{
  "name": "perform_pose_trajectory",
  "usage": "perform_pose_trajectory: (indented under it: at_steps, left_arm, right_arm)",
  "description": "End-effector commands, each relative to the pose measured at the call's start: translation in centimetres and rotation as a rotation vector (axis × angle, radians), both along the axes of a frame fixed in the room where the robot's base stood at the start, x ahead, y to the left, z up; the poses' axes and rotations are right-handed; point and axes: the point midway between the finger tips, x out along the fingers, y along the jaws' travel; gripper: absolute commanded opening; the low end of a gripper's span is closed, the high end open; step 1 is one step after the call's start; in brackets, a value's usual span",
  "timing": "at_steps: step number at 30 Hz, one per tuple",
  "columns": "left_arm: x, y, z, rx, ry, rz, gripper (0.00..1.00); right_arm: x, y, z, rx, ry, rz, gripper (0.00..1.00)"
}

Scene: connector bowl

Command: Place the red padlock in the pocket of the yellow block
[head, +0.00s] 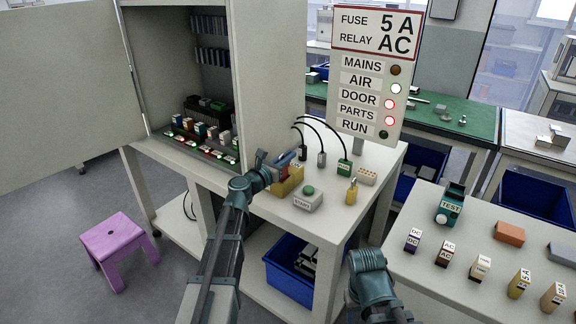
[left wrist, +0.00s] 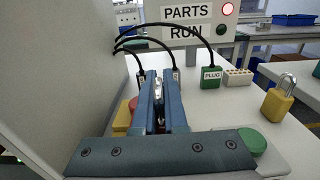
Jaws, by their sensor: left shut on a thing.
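My left gripper (head: 290,158) is over the yellow block (head: 291,182) on the bench beside the cabinet. In the left wrist view its two blue fingers (left wrist: 160,88) are close together on a narrow silvery part, which looks like the shackle of the red padlock. A bit of red, probably the padlock's body (left wrist: 133,103), shows left of the fingers, just above the yellow block (left wrist: 121,120). The fingers hide most of the padlock and the pocket, so I cannot tell whether it is in the pocket. Only a teal part of my right arm shows; its fingers do not.
A yellow padlock (head: 351,190) stands to the right, with the START button box (head: 308,198) between. Black cables, a green plug (head: 344,167) and a cream holed block (head: 366,177) are behind. The cabinet wall (head: 269,80) rises close on the left.

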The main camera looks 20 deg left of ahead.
Motion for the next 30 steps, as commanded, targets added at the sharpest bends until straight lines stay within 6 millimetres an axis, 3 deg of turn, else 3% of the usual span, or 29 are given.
perform_pose_trajectory:
  at_steps: [1,3,15,16,21,30]
  left_arm:
    - [-0.03,0.07,-1.27,0.0,0.0,0.001,0.0]
    - [-0.05,0.13,-1.66,0.0,0.0,0.001,0.0]
    - [-0.05,0.16,-1.87,0.0,0.0,0.001,0.0]
    - [-0.05,0.16,-1.76,0.0,0.0,0.001,0.13]
    - [-0.05,0.15,-1.69,0.0,0.0,0.001,0.39]
    - [-0.04,0.14,-1.46,0.0,0.0,0.001,0.39]
  right_arm:
    - [0.01,0.0,-1.27,0.0,0.0,0.0,0.5]
    - [0.0,0.0,-1.66,0.0,0.0,0.0,0.5]
    - [0.0,0.0,-1.87,0.0,0.0,0.0,0.5]
    - [0.0,0.0,-1.75,0.0,0.0,0.0,0.5]
    - [0.0,0.0,-1.69,0.0,0.0,0.0,0.5]
    - [0.0,0.0,-1.46,0.0,0.0,0.0,0.5]
